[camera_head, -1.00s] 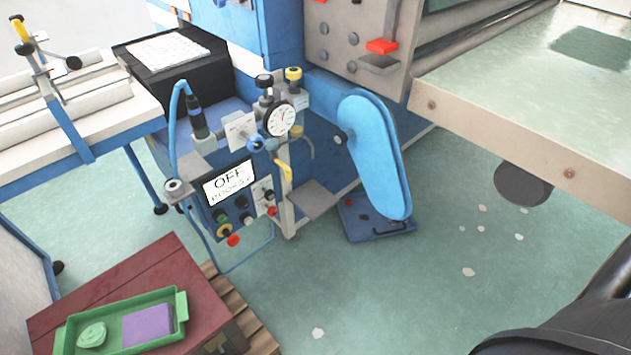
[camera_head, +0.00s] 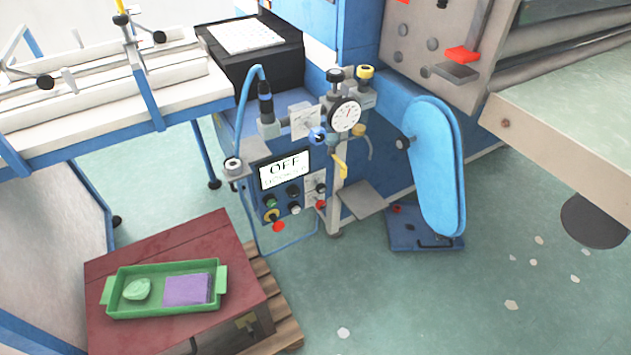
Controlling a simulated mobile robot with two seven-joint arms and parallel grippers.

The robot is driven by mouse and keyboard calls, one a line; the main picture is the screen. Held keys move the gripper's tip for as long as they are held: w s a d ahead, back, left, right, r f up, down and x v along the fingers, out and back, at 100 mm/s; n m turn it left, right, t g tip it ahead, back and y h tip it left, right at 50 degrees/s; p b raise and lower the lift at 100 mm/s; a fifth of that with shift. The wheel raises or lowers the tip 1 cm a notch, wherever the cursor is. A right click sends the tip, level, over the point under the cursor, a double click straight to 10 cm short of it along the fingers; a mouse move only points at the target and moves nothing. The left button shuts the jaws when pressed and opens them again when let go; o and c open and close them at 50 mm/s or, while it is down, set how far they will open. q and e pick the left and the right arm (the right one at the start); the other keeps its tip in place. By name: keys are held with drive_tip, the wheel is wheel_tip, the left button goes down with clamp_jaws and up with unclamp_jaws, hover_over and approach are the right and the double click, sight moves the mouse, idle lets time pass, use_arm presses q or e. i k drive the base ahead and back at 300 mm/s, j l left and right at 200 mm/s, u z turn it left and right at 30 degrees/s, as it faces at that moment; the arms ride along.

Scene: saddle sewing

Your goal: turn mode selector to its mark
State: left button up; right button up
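The control panel (camera_head: 252,194) is a blue box with a white display (camera_head: 284,170) reading OFF over a smaller line too blurred to read. Below the display are a green button (camera_head: 270,203), a black knob (camera_head: 293,191), a pale button (camera_head: 295,209) and a red knob (camera_head: 278,226) near a yellow ring. A narrow grey strip at the panel's right carries another small black knob (camera_head: 321,188) and a red one. I cannot tell which is the mode selector, and its mark is too small to make out. Neither gripper is in view.
A dial gauge (camera_head: 345,114) and clamps stand above the panel's right. A blue guard (camera_head: 436,165) is farther right. A dark red chest (camera_head: 110,266) with a green tray (camera_head: 112,285) stands on a pallet at lower left.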

sight(321, 188)
drive_tip(key=i+l+z, duration=0.35)
drive_tip(key=i+z, duration=0.3)
drive_tip(key=i, duration=0.3)
